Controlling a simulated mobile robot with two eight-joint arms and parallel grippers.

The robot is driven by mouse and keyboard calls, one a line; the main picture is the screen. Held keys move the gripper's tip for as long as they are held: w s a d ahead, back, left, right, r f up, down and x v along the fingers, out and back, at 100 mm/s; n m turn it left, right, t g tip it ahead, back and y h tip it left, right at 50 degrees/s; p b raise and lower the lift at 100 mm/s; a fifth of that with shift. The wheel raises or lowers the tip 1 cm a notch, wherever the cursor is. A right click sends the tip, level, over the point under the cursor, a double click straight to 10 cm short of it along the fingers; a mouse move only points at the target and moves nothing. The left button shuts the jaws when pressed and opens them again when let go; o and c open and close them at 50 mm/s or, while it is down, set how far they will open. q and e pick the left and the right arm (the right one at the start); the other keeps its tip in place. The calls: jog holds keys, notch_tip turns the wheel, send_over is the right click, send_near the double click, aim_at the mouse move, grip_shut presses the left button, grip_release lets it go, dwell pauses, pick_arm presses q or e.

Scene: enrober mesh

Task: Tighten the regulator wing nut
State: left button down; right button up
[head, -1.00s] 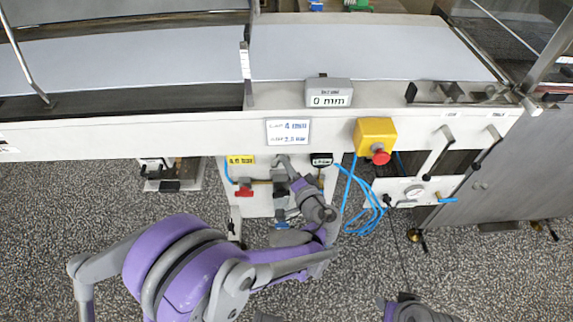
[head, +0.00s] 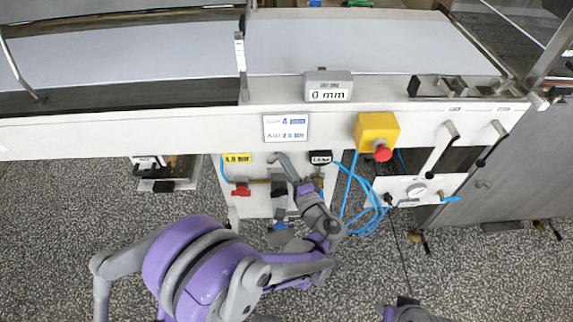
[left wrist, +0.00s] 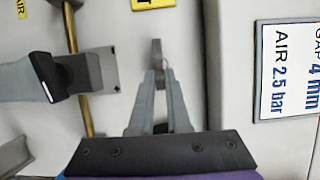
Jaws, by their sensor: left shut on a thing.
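My left gripper (head: 273,158) reaches up to the white panel below the conveyor, between a yellow 4.0 bar label and a small black readout (head: 320,157). In the left wrist view its two grey fingers (left wrist: 159,76) are shut on a thin grey upright piece (left wrist: 157,52), which looks like the wing nut. The fingers cover its lower part. A dark block (left wrist: 84,73) sits on a brass pipe to the left of the fingers. My right gripper's fingers are not in view; only part of that arm shows at the bottom edge.
A sign (head: 286,127) reads AIR 2.5 bar and gap 4 mm. A red valve handle (head: 241,190) is left of the gripper. Blue hoses (head: 365,205) hang to the right, below a yellow box with a red button (head: 377,132).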

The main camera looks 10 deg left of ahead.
pick_arm(q)
jog(key=c, duration=0.9)
grip_release()
jog(key=p+v, duration=0.1)
jog(key=v, duration=0.9)
jog(key=shift+s+d, duration=0.2)
jog(key=shift+s, duration=0.15)
jog(key=shift+a, duration=0.1)
